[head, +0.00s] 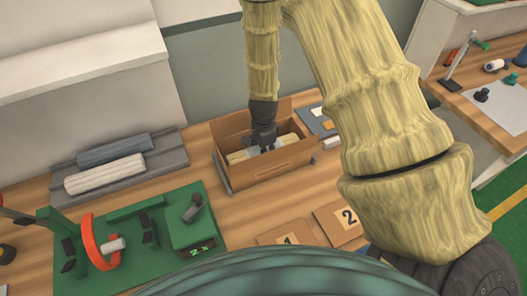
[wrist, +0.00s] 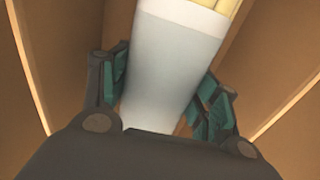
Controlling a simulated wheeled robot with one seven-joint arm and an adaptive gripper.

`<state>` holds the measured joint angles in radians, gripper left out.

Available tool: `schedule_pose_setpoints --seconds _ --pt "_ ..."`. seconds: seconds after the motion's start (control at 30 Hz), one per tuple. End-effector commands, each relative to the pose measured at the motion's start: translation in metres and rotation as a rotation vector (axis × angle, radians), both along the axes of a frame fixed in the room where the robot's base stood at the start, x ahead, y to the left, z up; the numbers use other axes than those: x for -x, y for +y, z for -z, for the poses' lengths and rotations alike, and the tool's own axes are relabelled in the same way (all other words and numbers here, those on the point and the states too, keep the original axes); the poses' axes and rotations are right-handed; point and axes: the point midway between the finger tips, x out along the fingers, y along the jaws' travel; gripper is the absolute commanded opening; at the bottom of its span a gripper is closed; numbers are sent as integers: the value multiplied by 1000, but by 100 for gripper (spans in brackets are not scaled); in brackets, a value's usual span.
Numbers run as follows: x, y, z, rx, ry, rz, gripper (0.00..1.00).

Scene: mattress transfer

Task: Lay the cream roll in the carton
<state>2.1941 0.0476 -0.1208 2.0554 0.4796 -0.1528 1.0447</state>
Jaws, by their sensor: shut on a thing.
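The cream roll (head: 241,156) lies lengthwise inside the open carton (head: 268,175), with a pale band around its middle. Its yellowish end shows in the wrist view (wrist: 222,6) beyond the pale band. My gripper (head: 264,146) reaches down into the carton from above and is shut on the roll at the band. In the wrist view my gripper (wrist: 163,82) has a teal pad on each side of the band. The carton's brown walls rise on both sides there. The roll's underside is hidden, so I cannot tell whether it touches the carton floor.
A grey rack (head: 165,163) to the left holds a whitish roll (head: 105,174) and a blue-grey roll (head: 114,148). A green fixture (head: 150,235) with an orange ring stands at front left. Numbered cards (head: 338,219) lie in front of the carton.

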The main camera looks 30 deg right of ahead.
Motion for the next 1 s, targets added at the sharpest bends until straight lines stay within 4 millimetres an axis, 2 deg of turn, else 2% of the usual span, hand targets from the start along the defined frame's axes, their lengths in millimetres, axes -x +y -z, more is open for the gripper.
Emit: schedule_pose_setpoints --seconds 0.43,0.47,0.6,1.0 --pt "0 0 9 0 0 0 27" --pt "0 0 9 0 -1 0 63" --pt "0 0 8 0 0 0 86" --pt "0 0 6 0 0 -1 86"
